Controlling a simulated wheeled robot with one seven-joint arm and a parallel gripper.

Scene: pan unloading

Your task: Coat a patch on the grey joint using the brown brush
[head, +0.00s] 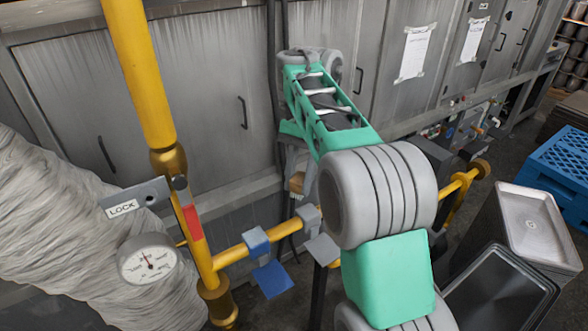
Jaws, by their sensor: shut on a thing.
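The grey joint (309,216) is a block on the yellow horizontal pipe, with a grey square plate (322,249) below it. A similar blue joint (256,241) with a blue plate (272,279) sits farther left on the pipe. The brown brush (297,183) shows as a small brown piece just above the grey joint, beside my forearm. My gripper (309,184) is shut on the brush and mostly hidden behind my arm. I cannot tell whether the bristles touch the joint. No coating is visible on it.
A yellow upright pipe (140,80) with a red band, a LOCK tag (124,205) and a gauge (148,260) stands left. A wrapped bulky roll (50,230) is beyond it. Grey cabinets (200,90) line the back. Metal bins (538,222) and a blue crate (562,165) stand right.

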